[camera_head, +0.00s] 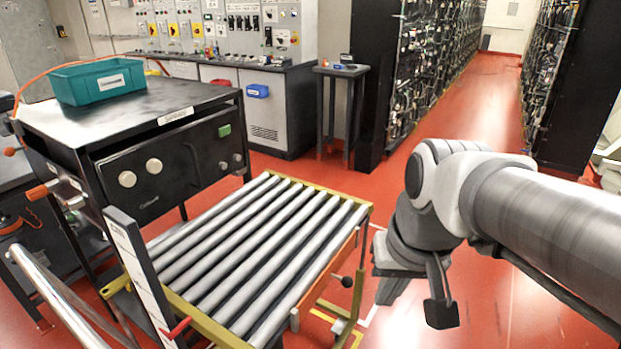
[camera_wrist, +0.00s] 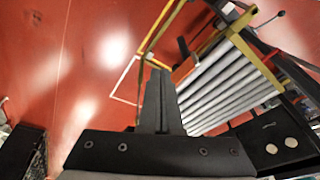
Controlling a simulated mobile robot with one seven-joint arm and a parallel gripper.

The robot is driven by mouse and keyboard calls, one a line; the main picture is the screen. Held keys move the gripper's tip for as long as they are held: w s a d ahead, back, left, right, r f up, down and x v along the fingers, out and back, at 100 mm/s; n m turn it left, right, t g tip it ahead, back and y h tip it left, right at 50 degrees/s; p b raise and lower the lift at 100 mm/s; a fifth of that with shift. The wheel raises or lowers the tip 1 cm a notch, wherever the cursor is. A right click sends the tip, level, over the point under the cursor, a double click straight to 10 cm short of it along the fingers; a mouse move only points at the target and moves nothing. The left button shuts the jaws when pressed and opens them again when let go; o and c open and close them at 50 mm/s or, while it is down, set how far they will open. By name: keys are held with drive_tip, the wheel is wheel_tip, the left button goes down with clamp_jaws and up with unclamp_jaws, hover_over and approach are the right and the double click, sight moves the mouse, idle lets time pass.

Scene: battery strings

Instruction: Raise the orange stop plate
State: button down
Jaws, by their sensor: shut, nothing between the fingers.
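The orange stop plate (camera_head: 326,274) is a long narrow strip along the right-hand edge of a roller cart (camera_head: 225,262) in the head view. A short lever with a dark knob (camera_head: 346,282) sticks out beside it. In the wrist view an orange part at the cart's edge (camera_wrist: 184,68) shows beyond my fingers, partly hidden. My gripper (camera_head: 391,291) points down to the right of the cart, over the floor, apart from the plate. Its fingers show closed together in the wrist view (camera_wrist: 160,98), with nothing between them.
A black table (camera_head: 95,115) with a teal bin (camera_head: 98,82) stands at the cart's left. A small side table (camera_head: 341,70) and racks (camera_head: 430,60) stand behind. A red handle (camera_head: 177,328) is at the cart's near corner. Red floor (camera_head: 480,90) is clear between the racks.

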drive_tip(key=w+f+m+g+y+b, duration=0.25)
drive_tip(key=w+f+m+y, duration=0.3)
drive_tip(key=f, duration=0.75)
drive_tip(key=w+f+m+g+y+b, duration=0.2)
drive_tip(key=w+f+m+g+y, duration=0.35)
drive_tip(key=f, duration=0.65)
drive_tip(key=w+d+f+m+t+y, duration=0.2)
drive_tip(key=d+f+m+t+y, duration=0.1)
drive_tip(key=f+m+t, duration=0.5)
drive_tip(key=w+d+f+m+t+y, duration=0.3)
drive_tip(key=f+m+t, duration=0.5)
drive_tip(key=t, duration=0.6)
drive_tip(key=shift+w+d+f+m+t+y, duration=0.15)
drive_tip(key=shift+w+d+m+t+y, duration=0.25)
drive_tip(key=shift+d, duration=0.4)
drive_tip(key=shift+y, duration=0.3)
